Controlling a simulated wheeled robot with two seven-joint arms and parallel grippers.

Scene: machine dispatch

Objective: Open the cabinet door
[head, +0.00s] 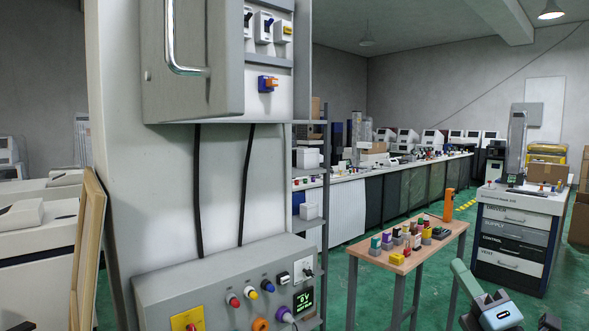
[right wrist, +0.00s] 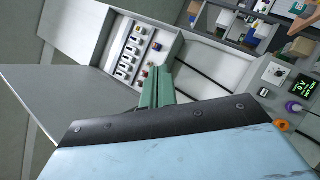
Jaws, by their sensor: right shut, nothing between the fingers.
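The grey wall cabinet (head: 270,101) hangs on a white panel in the head view. Its door (head: 215,95) stands partly open, with a chrome handle (head: 190,66) on its face; switches show inside. In the right wrist view the open door (right wrist: 70,95) is a grey panel at the left, beside the cabinet's switch-filled interior (right wrist: 135,55). My right gripper (head: 459,266) is at the lower right of the head view, well away from the handle. Its green fingers (right wrist: 156,72) are shut and empty in the right wrist view. My left gripper is not in view.
A control box (head: 220,285) with coloured buttons is below the cabinet, with black cables between them. A small wooden table (head: 395,262) with several small parts stands right of it. A drawer unit (head: 518,240) stands further right. Green floor is clear between them.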

